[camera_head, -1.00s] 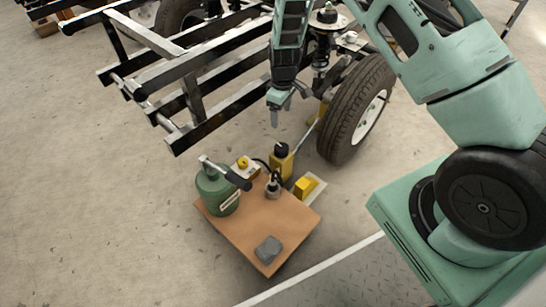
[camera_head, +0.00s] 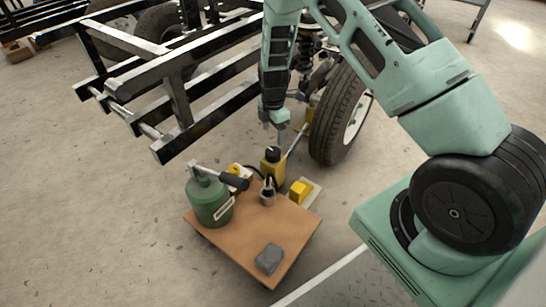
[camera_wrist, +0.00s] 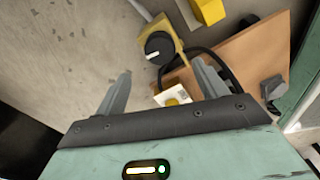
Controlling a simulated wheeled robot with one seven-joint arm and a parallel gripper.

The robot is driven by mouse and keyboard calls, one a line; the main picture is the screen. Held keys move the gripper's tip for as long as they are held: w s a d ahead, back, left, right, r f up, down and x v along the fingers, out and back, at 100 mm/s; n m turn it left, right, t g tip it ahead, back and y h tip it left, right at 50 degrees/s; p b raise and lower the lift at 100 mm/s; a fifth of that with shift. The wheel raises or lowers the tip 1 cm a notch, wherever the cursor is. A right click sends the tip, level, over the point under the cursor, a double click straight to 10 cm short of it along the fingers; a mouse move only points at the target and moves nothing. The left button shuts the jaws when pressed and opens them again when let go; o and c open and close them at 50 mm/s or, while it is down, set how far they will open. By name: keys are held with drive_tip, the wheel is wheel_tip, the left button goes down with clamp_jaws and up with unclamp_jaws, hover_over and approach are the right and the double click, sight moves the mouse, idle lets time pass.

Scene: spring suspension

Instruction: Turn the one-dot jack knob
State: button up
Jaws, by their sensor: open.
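The jack (camera_head: 272,172) is a yellow body with a black round knob (camera_head: 272,152) on top, at the far edge of the brown board. In the wrist view the knob (camera_wrist: 159,47) faces the camera and carries a short white mark. I cannot make out any dots on it. My gripper (camera_head: 274,132) points down just above the knob. In the wrist view my gripper (camera_wrist: 161,70) is open and empty. The knob appears beyond the fingertips, sideways between the two fingers, with no visible contact.
The brown board (camera_head: 290,228) carries a green canister (camera_head: 209,203) with a dark-gripped handle, a small metal fitting (camera_head: 267,193) and a grey block (camera_head: 268,258). A yellow block (camera_head: 300,190) sits at its right. A tyre (camera_head: 338,115) and black frame rails (camera_head: 190,140) stand close by.

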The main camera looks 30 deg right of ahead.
sight(273, 151)
wheel_tip(273, 151, down, 10)
drive_tip(key=b, duration=0.4)
drive_tip(key=shift+f+b, duration=0.1)
drive_tip(key=shift+b, duration=0.25)
drive_tip(key=c, duration=1)
